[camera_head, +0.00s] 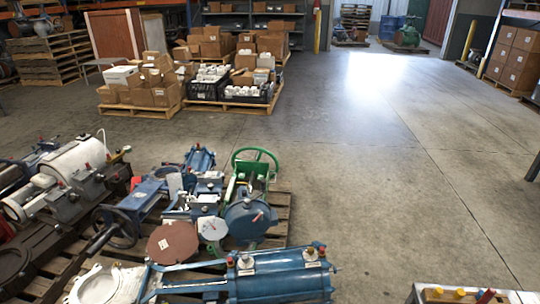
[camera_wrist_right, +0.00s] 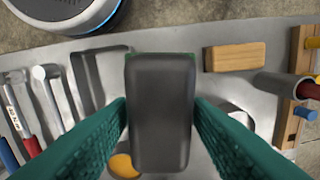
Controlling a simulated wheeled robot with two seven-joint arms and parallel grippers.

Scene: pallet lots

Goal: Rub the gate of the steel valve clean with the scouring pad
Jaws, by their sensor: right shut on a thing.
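In the right wrist view, my right gripper (camera_wrist_right: 160,125) has its two teal ribbed fingers on either side of a dark grey rounded block (camera_wrist_right: 160,110), shut on it. Slivers of green show at the block's top corners; I take it to be the scouring pad. It is above a grey tool tray. In the head view, several valves lie on pallets at lower left. They include a pale metal ring-shaped flange (camera_head: 95,287), a brown disc (camera_head: 172,243), a pale grey disc (camera_head: 212,229) and a blue disc (camera_head: 250,216). I cannot tell which belongs to the steel valve. Neither gripper shows there.
The grey tray (camera_wrist_right: 85,105) holds hammers (camera_wrist_right: 47,85), a wooden block (camera_wrist_right: 234,57) and a yellow round thing (camera_wrist_right: 124,166). A wooden rack (camera_wrist_right: 292,90) stands at its right. A tool table (camera_head: 420,297) shows at lower right. The concrete floor (camera_head: 400,190) is clear.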

